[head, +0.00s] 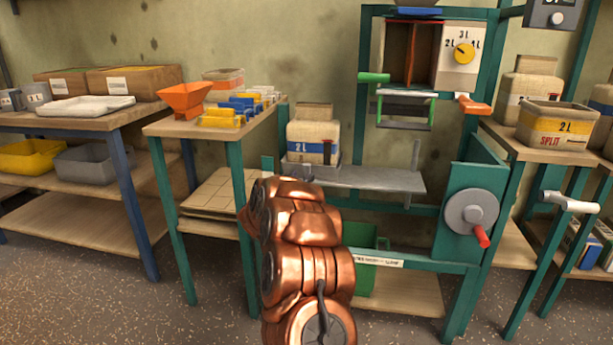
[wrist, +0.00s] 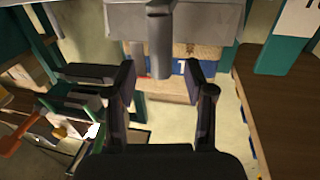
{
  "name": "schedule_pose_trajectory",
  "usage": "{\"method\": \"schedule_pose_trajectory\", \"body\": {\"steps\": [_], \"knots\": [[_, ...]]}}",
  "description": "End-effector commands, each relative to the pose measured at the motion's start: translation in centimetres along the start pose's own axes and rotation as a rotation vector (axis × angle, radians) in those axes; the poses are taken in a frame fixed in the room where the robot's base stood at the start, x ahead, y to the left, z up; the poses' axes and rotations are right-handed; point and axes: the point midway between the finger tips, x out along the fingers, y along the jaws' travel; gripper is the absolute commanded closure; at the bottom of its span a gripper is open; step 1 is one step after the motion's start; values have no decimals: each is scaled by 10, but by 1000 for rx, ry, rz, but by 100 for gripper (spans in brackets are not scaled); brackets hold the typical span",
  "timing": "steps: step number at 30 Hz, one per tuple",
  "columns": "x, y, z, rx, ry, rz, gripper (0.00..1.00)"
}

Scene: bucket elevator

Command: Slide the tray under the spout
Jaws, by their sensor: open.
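In the wrist view the tray (wrist: 200,22) is at the top, with a grey peg (wrist: 160,50) sticking out. The container's blue band (wrist: 183,66) shows behind the peg. My gripper (wrist: 167,88) is open and empty, its fingertips either side of the peg's line and apart from it. In the head view my arm mostly hides the gripper.
A green-handled lever (head: 373,78) and an orange handle (head: 474,104) flank the spout. A crank wheel (head: 470,212) is at lower right. A left table (head: 205,128) holds an orange funnel (head: 186,100).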

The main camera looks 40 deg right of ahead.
Motion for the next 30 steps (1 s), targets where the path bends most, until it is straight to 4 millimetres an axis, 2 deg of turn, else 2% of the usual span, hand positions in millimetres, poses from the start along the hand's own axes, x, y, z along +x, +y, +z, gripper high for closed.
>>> {"method": "schedule_pose_trajectory", "body": {"steps": [6,12,27,30], "knots": [[26,0,1,2,2,0,46],[42,-1,1,2,0,-1,46],[50,-1,0,1,-1,-2,46],[50,-1,0,1,-1,-2,57]]}}
